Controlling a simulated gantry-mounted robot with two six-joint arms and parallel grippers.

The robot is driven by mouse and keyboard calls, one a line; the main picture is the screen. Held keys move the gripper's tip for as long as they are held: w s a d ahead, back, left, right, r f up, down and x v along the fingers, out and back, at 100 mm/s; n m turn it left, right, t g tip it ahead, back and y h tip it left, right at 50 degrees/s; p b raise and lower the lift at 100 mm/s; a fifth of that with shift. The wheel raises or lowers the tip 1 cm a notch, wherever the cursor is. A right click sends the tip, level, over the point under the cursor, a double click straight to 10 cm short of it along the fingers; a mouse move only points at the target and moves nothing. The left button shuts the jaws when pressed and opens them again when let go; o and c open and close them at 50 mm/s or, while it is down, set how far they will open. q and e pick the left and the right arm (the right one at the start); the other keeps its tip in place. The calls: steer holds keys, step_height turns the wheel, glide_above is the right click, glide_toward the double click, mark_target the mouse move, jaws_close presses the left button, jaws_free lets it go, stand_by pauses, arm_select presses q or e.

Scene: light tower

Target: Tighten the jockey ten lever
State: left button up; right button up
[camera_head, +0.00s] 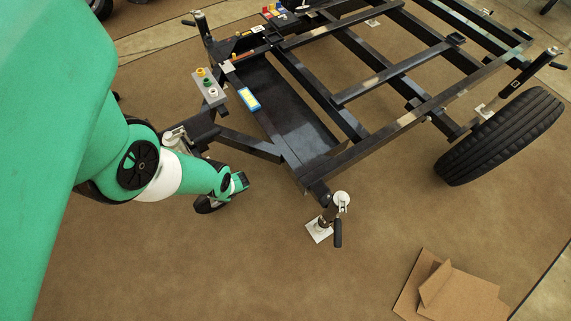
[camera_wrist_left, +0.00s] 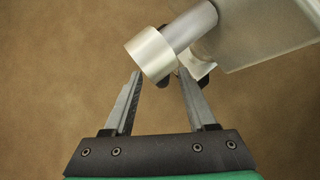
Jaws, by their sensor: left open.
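In the left wrist view the gripper (camera_wrist_left: 160,75) is open. Its fingertips are close to a pale metal cylinder (camera_wrist_left: 152,53) on a grey shaft (camera_wrist_left: 191,27), which comes in from the upper right. A small dark part shows beside the right fingertip. I cannot tell for certain which of these parts is the jockey lever. In the head view my arm hides much of the jockey assembly. My right gripper is not in view.
The black trailer frame (camera_head: 270,104) fills the upper middle, with a corner leg and crank (camera_head: 338,222) at its near end. A tyre (camera_head: 499,136) is at right. Cardboard sheets (camera_head: 462,295) lie at lower right. The brown floor at lower middle is clear.

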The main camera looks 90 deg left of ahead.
arm_select(q)
steer(key=p+v, duration=0.6)
steer(key=v, duration=0.4)
